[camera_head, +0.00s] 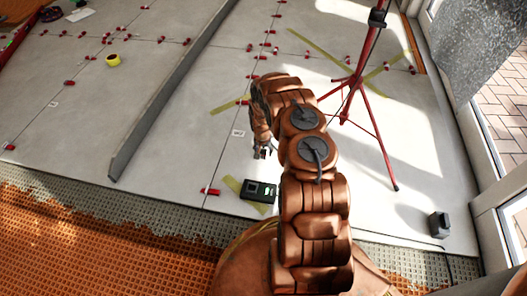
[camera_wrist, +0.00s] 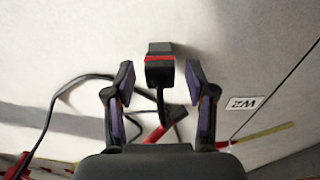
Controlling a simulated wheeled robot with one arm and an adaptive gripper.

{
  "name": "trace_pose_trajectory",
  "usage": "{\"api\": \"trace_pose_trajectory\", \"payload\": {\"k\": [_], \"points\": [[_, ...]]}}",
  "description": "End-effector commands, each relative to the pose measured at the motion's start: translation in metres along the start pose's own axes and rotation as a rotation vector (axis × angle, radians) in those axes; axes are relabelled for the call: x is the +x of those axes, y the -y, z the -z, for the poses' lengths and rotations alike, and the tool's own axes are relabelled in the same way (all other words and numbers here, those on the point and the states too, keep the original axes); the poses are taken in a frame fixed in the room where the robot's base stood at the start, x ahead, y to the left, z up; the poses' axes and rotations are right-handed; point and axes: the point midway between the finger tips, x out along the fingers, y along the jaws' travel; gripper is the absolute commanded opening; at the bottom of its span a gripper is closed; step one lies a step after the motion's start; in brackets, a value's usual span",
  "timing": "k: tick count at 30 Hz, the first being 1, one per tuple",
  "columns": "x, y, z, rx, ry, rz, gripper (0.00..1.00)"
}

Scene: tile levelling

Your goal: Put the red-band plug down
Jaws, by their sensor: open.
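The red-band plug (camera_wrist: 159,72) is a small black block with a red band near its top, seen in the wrist view over the pale tile. A black cable (camera_wrist: 160,100) runs from its lower end toward my gripper. My gripper (camera_wrist: 159,74) is open, with one finger on each side of the plug and a visible gap on both sides. Whether the plug touches the tile is hard to tell. In the head view my gripper (camera_head: 262,153) is low over the tiles, left of my arm; the plug is too small to make out there.
A red tripod (camera_head: 355,82) stands to the right, and a long grey straightedge (camera_head: 172,92) lies left. Red levelling clips (camera_head: 210,192) line the joints. A "W2" label (camera_wrist: 243,103) sits near the plug.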

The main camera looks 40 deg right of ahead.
Motion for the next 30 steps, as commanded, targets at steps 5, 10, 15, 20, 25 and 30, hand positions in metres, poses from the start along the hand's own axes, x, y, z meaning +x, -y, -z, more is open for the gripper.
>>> {"api": "trace_pose_trajectory", "payload": {"k": [5, 10, 15, 20, 25, 30], "points": [[-0.028, 0.001, 0.002, 0.000, -0.004, 0.001, 0.55], [-0.055, 0.000, 0.000, -0.001, -0.001, 0.000, 0.55], [-0.083, 0.001, 0.002, -0.001, -0.003, 0.001, 0.55], [-0.102, 0.000, 0.000, 0.002, 0.000, 0.000, 0.55], [-0.114, 0.000, 0.001, 0.000, -0.001, 0.000, 0.55], [-0.128, 0.003, -0.001, -0.015, 0.003, -0.005, 0.55]]}}
